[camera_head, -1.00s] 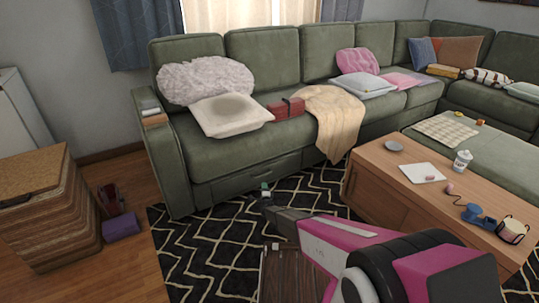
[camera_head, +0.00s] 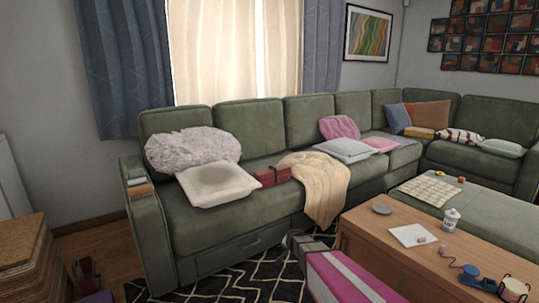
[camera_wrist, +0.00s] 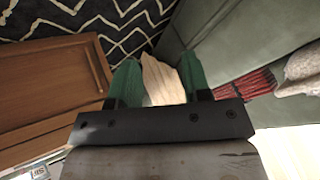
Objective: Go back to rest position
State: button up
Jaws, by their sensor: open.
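My gripper (camera_wrist: 158,72) shows in the wrist view with its two green fingers apart and nothing held between them. The cream blanket (camera_wrist: 160,82) appears beyond the gap between the fingers, not gripped. In the head view my magenta and grey arm reaches up from the lower edge, between the sofa (camera_head: 240,212) and the wooden coffee table (camera_head: 388,248). The fingertips cannot be made out clearly there.
The coffee table carries a white cup (camera_head: 451,219), a grey dish (camera_head: 382,209) and a white square sheet (camera_head: 412,236). A black patterned rug (camera_head: 250,278) covers the floor by the sofa.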

jog(key=s+d+r+n+g, duration=0.1)
jog(key=s+d+r+g, duration=0.1)
jog(key=s, duration=0.6)
jog(key=s+d+r+n+g, duration=0.2)
jog(key=s+d+r, duration=0.2)
jog(key=s+r, duration=0.3)
jog(key=s+d+r+n+g+h, duration=0.1)
jog(key=s+r, duration=0.4)
jog(key=s, duration=0.5)
jog(key=shift+s+d+n+g, duration=0.2)
jog(key=shift+d+n+g, duration=0.5)
jog(key=shift+d+g, duration=0.3)
